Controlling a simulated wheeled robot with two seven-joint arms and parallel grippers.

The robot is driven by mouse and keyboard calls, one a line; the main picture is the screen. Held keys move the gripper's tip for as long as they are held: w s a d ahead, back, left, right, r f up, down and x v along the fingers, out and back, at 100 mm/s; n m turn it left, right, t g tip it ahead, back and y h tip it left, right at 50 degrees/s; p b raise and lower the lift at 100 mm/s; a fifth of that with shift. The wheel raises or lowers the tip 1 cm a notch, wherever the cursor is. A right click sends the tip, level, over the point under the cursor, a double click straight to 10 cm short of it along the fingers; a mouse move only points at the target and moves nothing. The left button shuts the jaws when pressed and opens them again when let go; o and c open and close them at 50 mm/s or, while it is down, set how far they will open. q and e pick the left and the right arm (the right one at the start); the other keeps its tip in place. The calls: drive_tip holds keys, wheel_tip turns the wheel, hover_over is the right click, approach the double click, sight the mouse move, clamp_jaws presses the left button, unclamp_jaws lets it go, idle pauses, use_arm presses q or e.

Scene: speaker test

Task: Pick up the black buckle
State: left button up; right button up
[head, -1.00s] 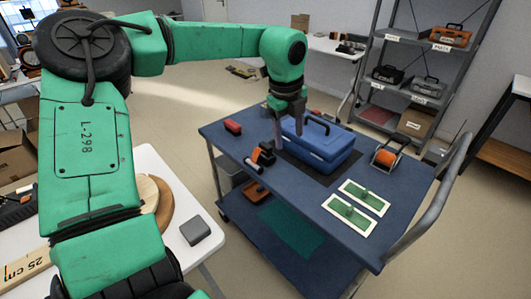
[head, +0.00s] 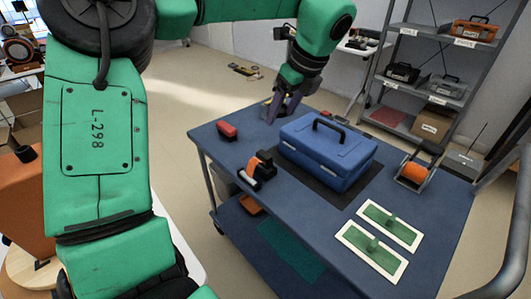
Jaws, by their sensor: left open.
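An orange roll with black parts (head: 261,162) lies on the blue cart top, left of the blue toolbox. My right gripper is not in view.
The blue toolbox (head: 322,150) stands on a dark mat mid-cart. A red block (head: 227,130) sits at the far left. The front left of the cart top is clear.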

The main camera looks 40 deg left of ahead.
use_arm(q)
wheel_tip(320, 180, down, 3)
drive_tip(key=b, duration=0.2)
approach(265, 154)
drive_tip(key=p+x, duration=0.1)
drive_tip(key=x, duration=0.8)
drive_tip(key=shift+a+f, duration=0.1)
drive_tip(key=shift+f, duration=0.15)
drive_tip(key=shift+r, duration=0.1)
clamp_jaws()
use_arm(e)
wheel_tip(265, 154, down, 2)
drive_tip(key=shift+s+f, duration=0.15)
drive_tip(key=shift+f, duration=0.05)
